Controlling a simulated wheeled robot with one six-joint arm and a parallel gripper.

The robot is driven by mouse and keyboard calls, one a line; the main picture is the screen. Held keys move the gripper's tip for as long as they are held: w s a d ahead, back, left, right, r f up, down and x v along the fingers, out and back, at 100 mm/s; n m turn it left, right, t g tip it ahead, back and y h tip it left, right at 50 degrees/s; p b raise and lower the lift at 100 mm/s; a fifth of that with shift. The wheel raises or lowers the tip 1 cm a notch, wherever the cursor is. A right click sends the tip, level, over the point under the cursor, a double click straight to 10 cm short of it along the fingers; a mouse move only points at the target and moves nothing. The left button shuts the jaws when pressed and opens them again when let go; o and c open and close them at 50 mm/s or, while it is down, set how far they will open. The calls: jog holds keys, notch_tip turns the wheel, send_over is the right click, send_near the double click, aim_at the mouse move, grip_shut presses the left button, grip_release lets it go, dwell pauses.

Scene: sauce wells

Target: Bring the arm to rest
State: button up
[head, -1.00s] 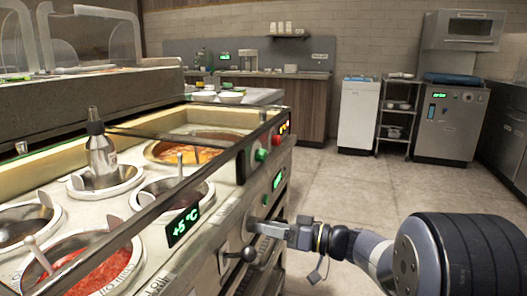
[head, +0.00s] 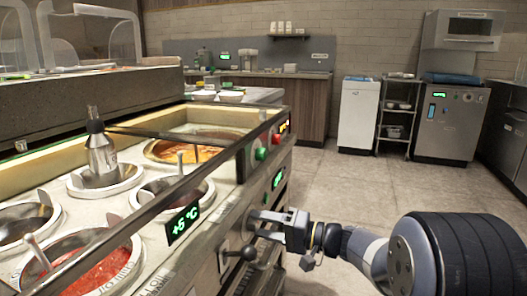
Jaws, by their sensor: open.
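My gripper (head: 262,226) is at the lower middle of the head view, at the end of my arm, which comes in from the lower right. Its fingers point left, toward the front panel of the sauce counter (head: 203,228), near a dark lever knob (head: 249,253). The jaws are open and I see nothing held between them. I cannot tell whether a fingertip touches the panel or the lever.
The counter top holds several round wells, one with red sauce (head: 100,268) and one with orange sauce (head: 190,152). A metal bottle (head: 101,150) stands in one well. A rail (head: 190,180) runs along the counter's front. Open floor (head: 350,190) lies to the right.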

jog(key=m, duration=0.3)
jog(key=m+p, duration=0.2)
jog(key=m, duration=0.2)
jog(key=shift+r+p, duration=0.2)
jog(key=shift+p, duration=0.1)
jog(key=m+p, duration=0.4)
jog(key=p, duration=0.1)
jog(key=shift+m+p, duration=0.35)
jog(key=shift+m, duration=0.05)
jog(key=shift+f+m+p, duration=0.25)
jog(key=shift+m+p, duration=0.45)
jog(key=shift+p, duration=0.05)
jog(key=shift+s, duration=0.1)
